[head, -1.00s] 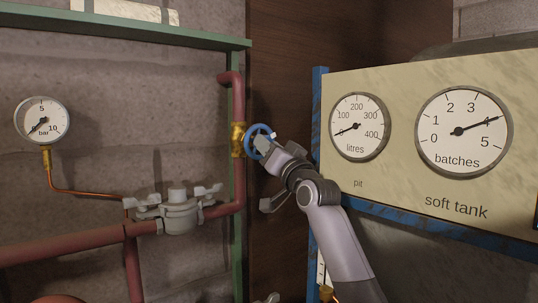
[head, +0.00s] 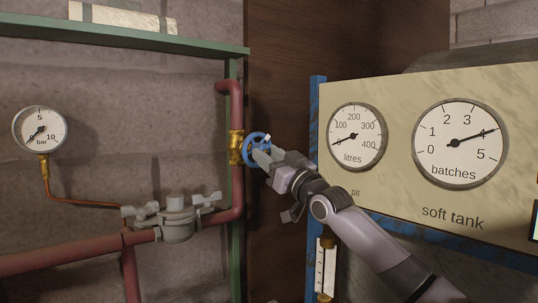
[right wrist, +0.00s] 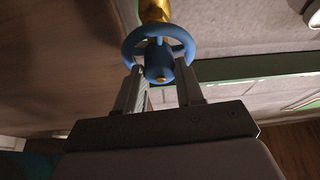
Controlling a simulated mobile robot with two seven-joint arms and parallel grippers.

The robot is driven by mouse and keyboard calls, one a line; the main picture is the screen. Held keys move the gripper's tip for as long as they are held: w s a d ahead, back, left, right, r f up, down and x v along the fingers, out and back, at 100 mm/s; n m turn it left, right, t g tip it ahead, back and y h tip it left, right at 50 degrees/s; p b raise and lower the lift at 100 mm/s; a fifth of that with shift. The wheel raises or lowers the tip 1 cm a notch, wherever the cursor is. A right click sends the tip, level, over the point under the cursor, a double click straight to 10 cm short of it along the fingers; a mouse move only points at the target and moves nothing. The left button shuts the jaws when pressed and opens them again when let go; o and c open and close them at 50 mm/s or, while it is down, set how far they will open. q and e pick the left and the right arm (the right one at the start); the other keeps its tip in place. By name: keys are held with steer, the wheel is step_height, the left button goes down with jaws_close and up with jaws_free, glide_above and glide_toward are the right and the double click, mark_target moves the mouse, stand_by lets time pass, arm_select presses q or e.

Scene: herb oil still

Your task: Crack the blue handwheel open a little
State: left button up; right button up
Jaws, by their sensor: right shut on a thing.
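The blue handwheel (head: 256,149) sits on a brass valve (head: 236,147) on the vertical red pipe. My right gripper (head: 262,156) reaches it from the lower right, with its fingers at the wheel. In the right wrist view the handwheel (right wrist: 158,52) lies ahead, with my right gripper's two fingers (right wrist: 160,90) at its near rim and hub, shut on it. The fingers hide part of the wheel in the head view. My left gripper is not in view.
A pressure gauge (head: 40,130) hangs at the left above a grey flanged fitting (head: 176,217). A cream panel (head: 400,190) with litres and batches dials stands close to the right of my arm. A green shelf (head: 120,36) runs above.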

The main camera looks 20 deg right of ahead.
stand_by(0.4)
steer(key=o, duration=1)
steer(key=shift+o, duration=0.2)
